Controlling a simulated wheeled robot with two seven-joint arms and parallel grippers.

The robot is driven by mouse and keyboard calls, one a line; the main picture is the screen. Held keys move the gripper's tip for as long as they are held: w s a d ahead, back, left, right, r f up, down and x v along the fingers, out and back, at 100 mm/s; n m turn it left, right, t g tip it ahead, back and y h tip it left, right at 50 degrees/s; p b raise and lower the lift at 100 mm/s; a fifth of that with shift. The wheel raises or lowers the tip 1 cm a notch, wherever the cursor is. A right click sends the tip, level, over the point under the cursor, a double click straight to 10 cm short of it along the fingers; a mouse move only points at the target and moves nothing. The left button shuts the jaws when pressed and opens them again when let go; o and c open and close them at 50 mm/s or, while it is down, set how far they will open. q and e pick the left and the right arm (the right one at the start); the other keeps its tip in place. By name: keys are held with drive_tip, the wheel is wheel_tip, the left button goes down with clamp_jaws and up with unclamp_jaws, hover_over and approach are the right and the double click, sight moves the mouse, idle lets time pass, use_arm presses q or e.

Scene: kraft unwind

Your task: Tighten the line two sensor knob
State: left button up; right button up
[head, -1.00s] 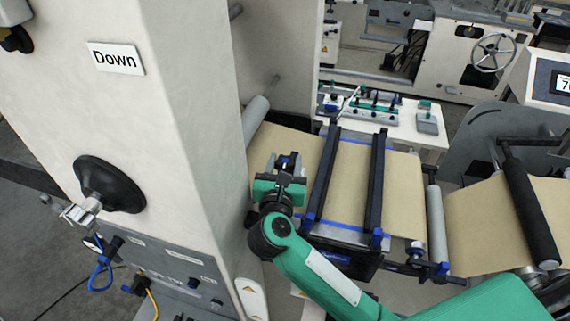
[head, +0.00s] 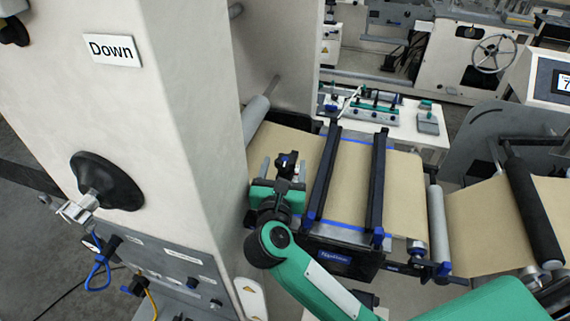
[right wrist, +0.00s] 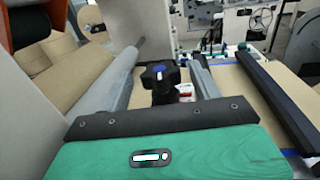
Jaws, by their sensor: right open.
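A black lobed knob with a blue cap (head: 287,160) stands beside the web guide frame, close to the white column. It also shows in the right wrist view (right wrist: 160,74), upright on a dark stem. My right gripper (head: 284,169) is open, with its grey fingers on either side of the knob. In the right wrist view the gripper (right wrist: 168,80) has one finger left of the knob and one right, with gaps visible on both sides. The knob's lower part is hidden behind the gripper's palm edge. My left gripper is not in view.
Two dark bars (head: 375,185) cross the brown paper web (head: 406,195) right of the gripper. The white column (head: 195,100) with a "Down" sign (head: 114,50) stands close on the left. A grey roller (head: 257,118) lies behind.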

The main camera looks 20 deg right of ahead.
drive_tip(key=b+v, duration=0.5)
drive_tip(key=v, duration=0.6)
drive_tip(key=shift+s+a, duration=0.2)
drive_tip(key=shift+s, duration=0.15)
drive_tip(key=shift+o, duration=0.3)
drive_tip(key=shift+r, duration=0.15)
